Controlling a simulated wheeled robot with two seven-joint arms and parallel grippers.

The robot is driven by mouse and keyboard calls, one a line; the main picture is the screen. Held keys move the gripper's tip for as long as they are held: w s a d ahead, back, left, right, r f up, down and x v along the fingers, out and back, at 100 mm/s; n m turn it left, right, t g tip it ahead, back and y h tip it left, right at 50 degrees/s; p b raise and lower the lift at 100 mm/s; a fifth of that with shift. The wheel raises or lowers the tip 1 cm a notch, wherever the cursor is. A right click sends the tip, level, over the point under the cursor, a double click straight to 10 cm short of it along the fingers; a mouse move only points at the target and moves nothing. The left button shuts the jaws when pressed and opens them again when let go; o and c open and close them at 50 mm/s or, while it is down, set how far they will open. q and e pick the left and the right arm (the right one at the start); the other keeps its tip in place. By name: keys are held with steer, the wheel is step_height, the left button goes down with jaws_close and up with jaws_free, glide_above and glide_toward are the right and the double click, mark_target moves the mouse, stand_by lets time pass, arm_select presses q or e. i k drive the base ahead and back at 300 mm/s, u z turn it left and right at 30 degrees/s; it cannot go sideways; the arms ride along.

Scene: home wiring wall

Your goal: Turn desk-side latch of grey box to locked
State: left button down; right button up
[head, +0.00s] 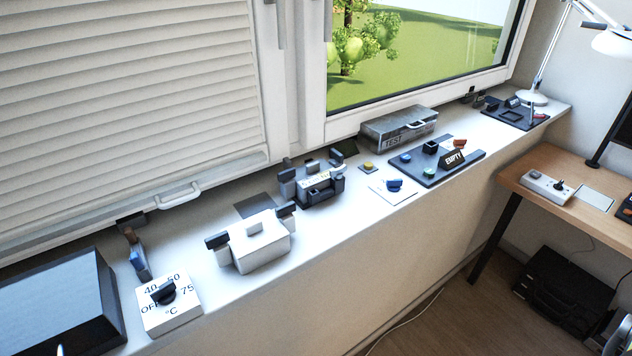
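A dark grey box (318,191) with a pale label on its top stands on the sill in mid-picture. One dark latch block (288,184) stands at its left end. Another latch block (337,158) stands at its right, desk-side end, and looks upright. I cannot read its lock position at this size. A pale box (262,250) stands nearer and to the left, with dark-topped latches at its left (217,242) and right (286,210) ends. Neither of my grippers is in view.
A dial block (168,304) and a dark panel (62,304) are at the left. A grey TEST case (398,130) and a dark tray (478,154) lie farther right. The desk (540,202) is at the right.

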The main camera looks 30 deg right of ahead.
mark_target(338, 157)
steer(key=u, duration=0.05)
steer(key=k, duration=1.1)
steer(key=z, duration=0.75)
steer(key=i, duration=1.3)
steer(key=u, duration=0.7)
